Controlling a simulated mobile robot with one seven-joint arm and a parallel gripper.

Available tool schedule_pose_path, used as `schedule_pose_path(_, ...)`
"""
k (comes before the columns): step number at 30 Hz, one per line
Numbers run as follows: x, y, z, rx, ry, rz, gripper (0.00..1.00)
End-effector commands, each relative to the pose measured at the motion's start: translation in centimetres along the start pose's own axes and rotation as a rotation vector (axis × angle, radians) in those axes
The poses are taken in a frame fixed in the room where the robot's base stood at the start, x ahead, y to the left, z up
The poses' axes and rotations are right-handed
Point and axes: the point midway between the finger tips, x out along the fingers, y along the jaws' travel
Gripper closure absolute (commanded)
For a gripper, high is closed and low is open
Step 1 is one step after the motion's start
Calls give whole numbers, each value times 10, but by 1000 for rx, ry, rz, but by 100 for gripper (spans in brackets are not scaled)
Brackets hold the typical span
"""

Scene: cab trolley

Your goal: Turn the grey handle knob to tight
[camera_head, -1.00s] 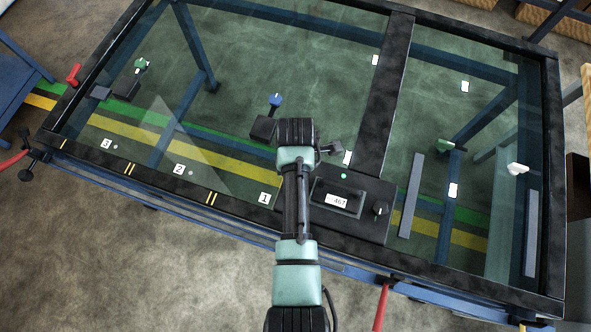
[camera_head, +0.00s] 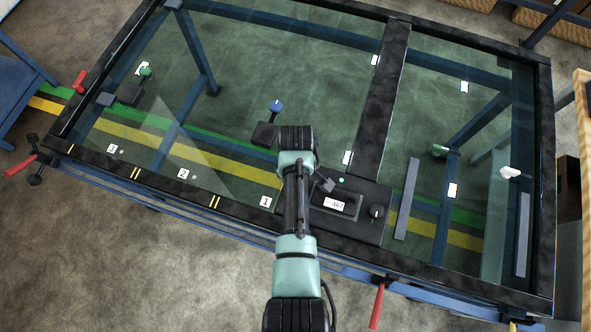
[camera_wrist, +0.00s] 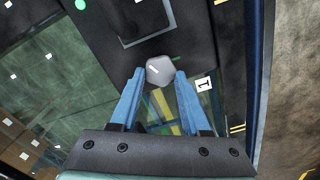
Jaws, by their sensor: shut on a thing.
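The grey handle knob (camera_wrist: 160,70) is a faceted grey cap with a short white mark. In the wrist view it sits at the tips of my gripper's two blue fingers (camera_wrist: 160,77), one finger on each side. My gripper is shut on it. The knob is beside the dark display panel (camera_wrist: 112,40) and near the label "1" (camera_wrist: 204,84). In the head view my arm covers the knob, and the fingers cannot be made out there.
The black panel (camera_head: 370,233) carries a small display (camera_head: 336,204), a green light (camera_head: 341,180) and a black knob (camera_head: 376,212). A blue knob (camera_head: 276,106) stands behind my arm, and a green one (camera_head: 145,72) at far left. Red handles (camera_head: 376,306) stick out in front.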

Motion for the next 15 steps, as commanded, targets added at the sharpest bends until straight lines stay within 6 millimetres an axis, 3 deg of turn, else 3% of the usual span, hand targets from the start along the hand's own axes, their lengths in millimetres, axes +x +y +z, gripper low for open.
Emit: schedule_pose_path(15,-1,3,1,491,-1,1,100)
